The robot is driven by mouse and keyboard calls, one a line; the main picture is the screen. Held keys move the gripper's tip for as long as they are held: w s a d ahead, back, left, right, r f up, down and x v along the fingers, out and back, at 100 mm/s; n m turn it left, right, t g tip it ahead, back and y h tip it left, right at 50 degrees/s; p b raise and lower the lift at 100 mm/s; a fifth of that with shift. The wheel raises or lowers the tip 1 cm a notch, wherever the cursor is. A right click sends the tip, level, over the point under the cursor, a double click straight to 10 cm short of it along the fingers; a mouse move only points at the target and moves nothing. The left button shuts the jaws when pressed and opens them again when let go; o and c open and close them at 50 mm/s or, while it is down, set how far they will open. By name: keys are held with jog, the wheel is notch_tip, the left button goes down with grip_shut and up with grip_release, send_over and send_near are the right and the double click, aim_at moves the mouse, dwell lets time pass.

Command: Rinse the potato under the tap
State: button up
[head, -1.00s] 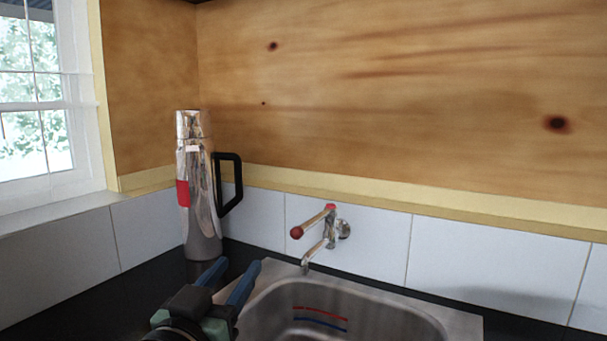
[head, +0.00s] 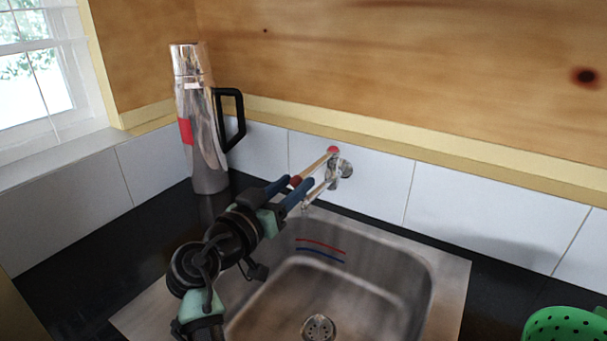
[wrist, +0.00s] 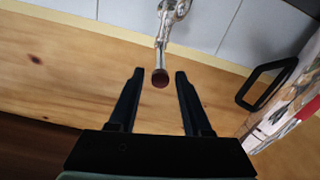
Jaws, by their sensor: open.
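The wall tap (head: 333,172) is chrome, with a lever that ends in a red-brown knob (head: 296,181) and a spout over the sink's back edge. My gripper (head: 291,185) is open at the lever's knob, above the back left of the sink. In the wrist view the knob (wrist: 160,79) sits between the two dark fingertips, with a gap on each side. The steel sink (head: 375,265) has a drain and red and blue stripes on its back wall. No water shows. I see no potato in any view; part of the sink is hidden by my arm.
A tall silver flask (head: 207,158) with a black handle stands on the black counter, left of the tap and close to my gripper. It also shows in the wrist view (wrist: 275,126). A green perforated bowl (head: 565,326) is at the lower right. A window is at the left.

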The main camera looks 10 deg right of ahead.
aim_at(318, 164)
jog(key=shift+x, duration=2.1)
grip_shut()
